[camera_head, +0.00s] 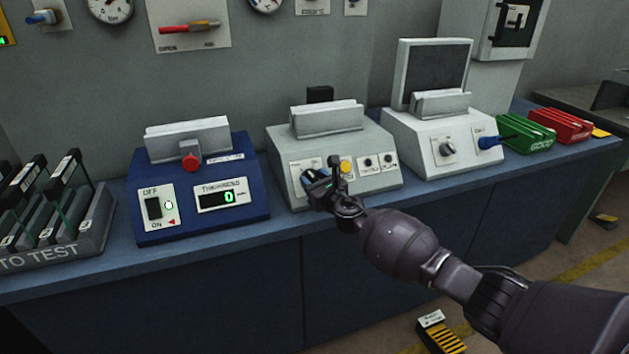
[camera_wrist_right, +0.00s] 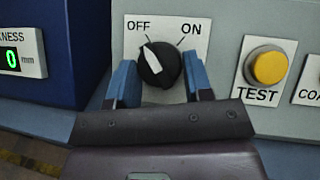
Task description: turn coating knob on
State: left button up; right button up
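The coating device (camera_head: 380,142) is a grey box in the middle of the bench in the head view. Its round black knob (camera_wrist_right: 158,64) with a white pointer sits on a white plate marked OFF and ON in the right wrist view. The pointer is turned toward OFF. My right gripper (camera_wrist_right: 160,84) has one blue finger on each side of the knob, with visible gaps between fingers and knob. In the head view my right gripper (camera_head: 318,180) is in front of the panel and largely hides the knob. My left gripper is not in view.
A yellow TEST button (camera_wrist_right: 268,66) is right of the knob. A blue thickness device (camera_head: 150,217) stands to the left and a white device (camera_head: 420,160) to the right. A rack (camera_head: 92,232) marked TO TEST is at the far left. Green (camera_head: 525,136) and red (camera_head: 562,125) trays lie at the right.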

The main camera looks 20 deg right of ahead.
jog(key=shift+c, duration=0.2)
jog(key=shift+a+m+h, duration=0.1)
jog(key=shift+m+h, duration=0.2)
jog(key=shift+m, duration=0.1)
jog(key=m+h, duration=0.2)
jog(key=m, duration=0.1)
jog(key=m+h, duration=0.1)
jog(key=m, duration=0.1)
jog(key=shift+a+t, duration=0.25)
jog(key=shift+t, duration=0.05)
jog(key=m+h, duration=0.3)
jog(key=shift+a+m+p, duration=0.15)
jog(key=shift+m+p, duration=0.2)
jog(key=shift+m, duration=0.05)
jog(key=m+g+h, duration=0.1)
jog(key=m, duration=0.1)
jog(key=m+g+h, duration=0.1)
jog(key=m+h, duration=0.1)
jog(key=m, duration=0.1)
jog(key=shift+a+r+m, duration=0.1)
jog(key=shift+a+m, duration=0.1)
jog(key=shift+m, duration=0.1)
jog(key=shift+w+m+g+h+p, duration=0.1)
jog(key=shift+m+g+h+p, duration=0.1)
jog(key=shift+m+g+h, duration=0.5)
jog(key=shift+m+g+h+p, duration=0.2)
jog(key=shift+m+g, duration=0.1)
jog(key=shift+m, duration=0.8)
jog(key=o, duration=0.9)
jog(key=shift+r, duration=0.1)
